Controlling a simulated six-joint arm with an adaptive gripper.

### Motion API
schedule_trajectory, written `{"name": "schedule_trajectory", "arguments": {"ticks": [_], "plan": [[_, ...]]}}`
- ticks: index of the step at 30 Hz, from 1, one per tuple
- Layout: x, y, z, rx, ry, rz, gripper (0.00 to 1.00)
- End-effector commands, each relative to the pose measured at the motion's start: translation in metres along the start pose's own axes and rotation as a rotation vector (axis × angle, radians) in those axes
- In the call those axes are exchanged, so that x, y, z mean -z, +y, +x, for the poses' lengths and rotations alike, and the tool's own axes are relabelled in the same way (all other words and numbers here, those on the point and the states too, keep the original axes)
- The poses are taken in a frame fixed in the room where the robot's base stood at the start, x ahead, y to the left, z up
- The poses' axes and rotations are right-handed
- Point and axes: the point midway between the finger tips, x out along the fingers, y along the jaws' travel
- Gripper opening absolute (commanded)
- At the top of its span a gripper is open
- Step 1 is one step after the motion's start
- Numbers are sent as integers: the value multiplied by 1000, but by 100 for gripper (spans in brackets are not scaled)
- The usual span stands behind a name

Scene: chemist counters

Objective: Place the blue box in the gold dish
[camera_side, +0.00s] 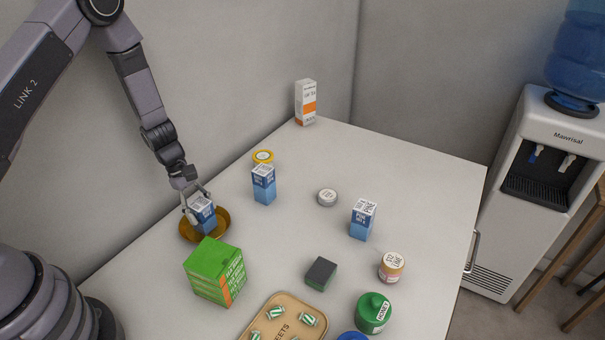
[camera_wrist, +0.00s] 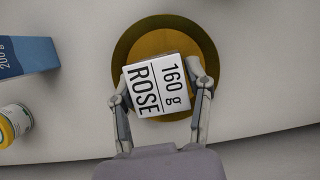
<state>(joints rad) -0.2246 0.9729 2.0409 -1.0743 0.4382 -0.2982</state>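A blue box with a white top (camera_side: 205,220) is between the fingers of my gripper (camera_side: 196,206), at the gold dish (camera_side: 224,228). In the wrist view, the box's top (camera_wrist: 158,85) reads "160 g ROSE". The gripper fingers (camera_wrist: 161,92) lie against two opposite sides of it. The round gold dish (camera_wrist: 150,28) shows around and beneath the box. The box looks upright and within the rim. Its base is hidden, so I cannot tell whether it touches the dish floor.
A green box (camera_side: 214,270) stands close in front of the dish. Two similar blue boxes (camera_side: 264,190) (camera_side: 361,226) stand to the right. A yellow-lidded jar (camera_side: 263,157), a grey-lidded tin (camera_side: 327,197) and a tray of sweets (camera_side: 262,312) are on the counter. The wall is close behind the dish.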

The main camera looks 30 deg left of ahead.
Motion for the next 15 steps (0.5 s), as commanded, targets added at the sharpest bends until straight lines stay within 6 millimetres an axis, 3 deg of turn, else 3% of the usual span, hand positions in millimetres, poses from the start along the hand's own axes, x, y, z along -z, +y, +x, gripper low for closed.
{"name": "schedule_trajectory", "arguments": {"ticks": [4,15], "plan": [[0,0,0,0,0,0,71],[-2,1,-6,-2,0,2,71]]}}
